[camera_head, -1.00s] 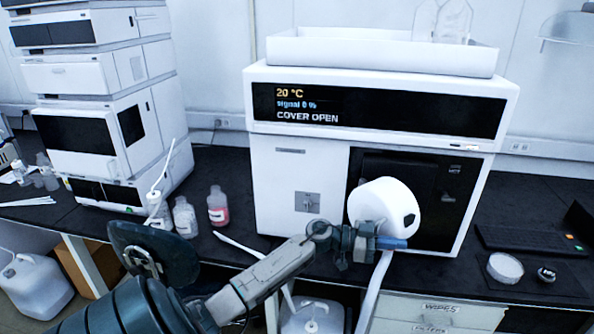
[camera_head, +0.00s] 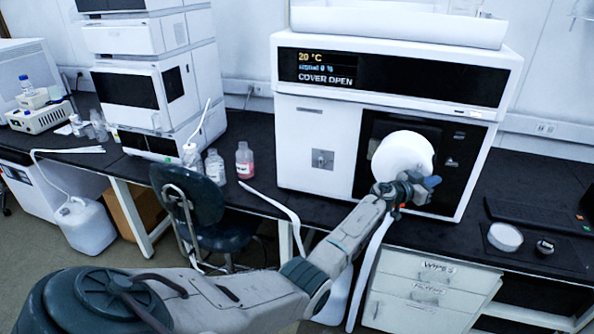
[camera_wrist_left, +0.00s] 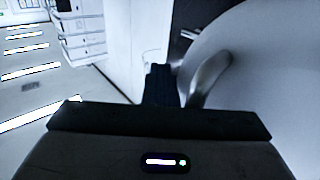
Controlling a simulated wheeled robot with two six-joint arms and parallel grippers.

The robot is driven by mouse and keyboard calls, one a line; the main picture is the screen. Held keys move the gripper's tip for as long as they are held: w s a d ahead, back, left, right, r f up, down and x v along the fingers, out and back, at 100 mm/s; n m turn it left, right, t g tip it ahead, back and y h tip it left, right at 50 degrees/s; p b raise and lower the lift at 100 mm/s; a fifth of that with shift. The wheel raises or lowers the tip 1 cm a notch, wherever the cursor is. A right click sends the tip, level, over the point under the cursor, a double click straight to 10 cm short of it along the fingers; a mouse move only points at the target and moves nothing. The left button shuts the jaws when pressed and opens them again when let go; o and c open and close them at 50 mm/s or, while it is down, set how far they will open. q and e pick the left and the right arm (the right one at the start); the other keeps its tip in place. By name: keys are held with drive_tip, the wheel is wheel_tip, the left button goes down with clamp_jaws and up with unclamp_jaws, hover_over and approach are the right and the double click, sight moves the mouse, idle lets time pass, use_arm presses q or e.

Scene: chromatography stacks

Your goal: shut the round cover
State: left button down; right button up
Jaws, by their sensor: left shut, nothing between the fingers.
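The white round cover (camera_head: 402,153) stands out from the dark front panel of the white instrument (camera_head: 318,150). The instrument's display (camera_head: 326,70) reads "COVER OPEN". My left gripper (camera_head: 428,188) is shut and empty at the cover's lower right edge, hiding part of it. I cannot tell whether it touches the cover. In the left wrist view the cover (camera_wrist_left: 275,75) is a large pale curved surface on the right, close beside the shut fingers (camera_wrist_left: 163,84). My right gripper is not in view.
A keyboard (camera_head: 538,214) and a white round dish (camera_head: 505,237) lie on the bench to the right. Several bottles, one with red liquid (camera_head: 244,161), stand left of the instrument. A dark chair (camera_head: 205,215) is at the bench front. White drawers (camera_head: 425,290) are below.

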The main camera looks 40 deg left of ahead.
use_arm(q)
drive_tip(key=shift+w+d+n+t+y, duration=0.15)
drive_tip(key=shift+w+n+y, duration=0.1)
drive_tip(key=shift+w+y, duration=0.25)
drive_tip(key=shift+w+d+n+t+y, duration=0.15)
drive_tip(key=shift+w+n+y, duration=0.15)
drive_tip(key=shift+w, duration=0.3)
drive_tip(key=shift+a, duration=0.1)
